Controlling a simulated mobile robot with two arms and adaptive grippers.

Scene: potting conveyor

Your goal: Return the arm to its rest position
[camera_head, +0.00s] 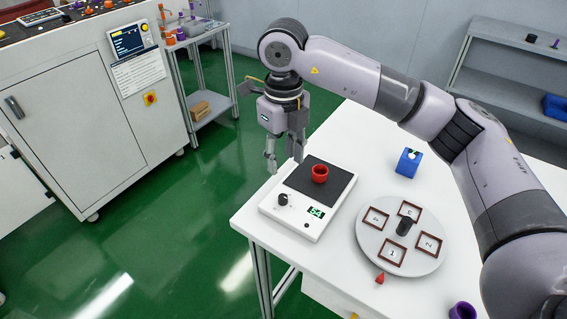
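My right arm comes in from the right and reaches over the white table (335,262). My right gripper (286,160) hangs pointing down above the table's far left corner. Its fingers are apart with nothing between them. A small red pot (320,176) stands upright on the dark plate of a white scale (275,207), just right of the gripper and apart from it. The scale's green display is lit. My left gripper is not in view.
A round grey turntable (372,249) with several numbered square frames stands right of the scale. A blue block (408,162) is behind it, a purple cup (462,311) at the front. A machine cabinet (75,130) and wheeled cart (205,108) stand left across open green floor.

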